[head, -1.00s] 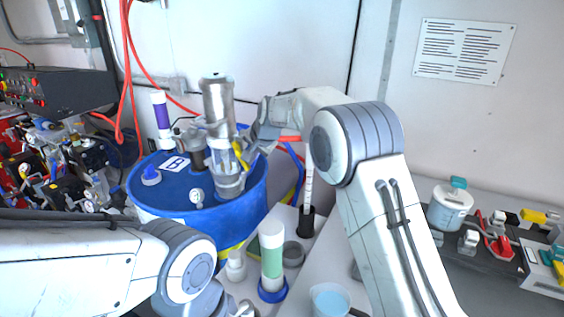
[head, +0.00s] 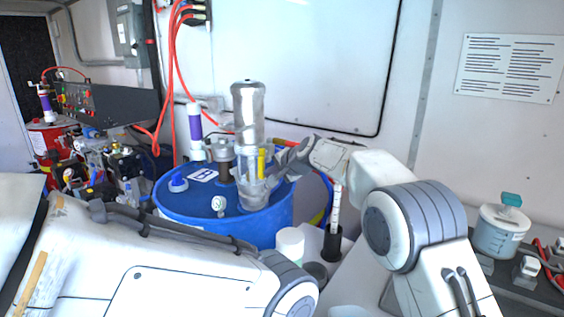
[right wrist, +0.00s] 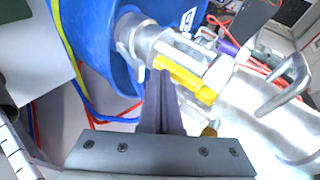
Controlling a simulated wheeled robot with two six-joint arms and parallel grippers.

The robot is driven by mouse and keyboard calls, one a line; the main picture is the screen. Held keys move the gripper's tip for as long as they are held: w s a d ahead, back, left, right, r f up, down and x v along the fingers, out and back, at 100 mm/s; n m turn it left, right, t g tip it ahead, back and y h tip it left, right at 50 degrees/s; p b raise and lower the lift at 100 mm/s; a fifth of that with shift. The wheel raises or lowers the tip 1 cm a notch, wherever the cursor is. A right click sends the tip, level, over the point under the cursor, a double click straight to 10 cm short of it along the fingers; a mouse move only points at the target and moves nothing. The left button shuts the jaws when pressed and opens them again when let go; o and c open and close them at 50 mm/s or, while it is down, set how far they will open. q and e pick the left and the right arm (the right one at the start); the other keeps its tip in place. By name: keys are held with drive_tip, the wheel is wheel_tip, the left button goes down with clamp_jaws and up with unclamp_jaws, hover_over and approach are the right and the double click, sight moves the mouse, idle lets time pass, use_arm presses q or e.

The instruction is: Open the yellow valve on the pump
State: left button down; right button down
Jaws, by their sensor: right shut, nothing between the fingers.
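The silver pump (head: 249,115) stands upright on the blue drum (head: 180,205). Its yellow valve handle (head: 261,163) is on the pump's lower part and runs roughly in line with the pump body. The handle also shows in the right wrist view (right wrist: 185,79). My right gripper (head: 280,172) is just right of the handle, shut and empty. In the right wrist view its closed fingers (right wrist: 160,100) point at the pump close to the handle; I cannot tell whether they touch it. My left arm crosses the lower left of the head view, and its gripper is out of view.
A purple-labelled tube (head: 195,128) stands behind the drum. A small gauge (head: 218,204) and a blue cap ring (head: 178,182) are on the drum's top. A white-capped cylinder (head: 290,242) and a black holder (head: 332,243) stand at the drum's right front.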

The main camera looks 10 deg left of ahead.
drive_tip(key=shift+d, duration=0.1)
idle(0.3)
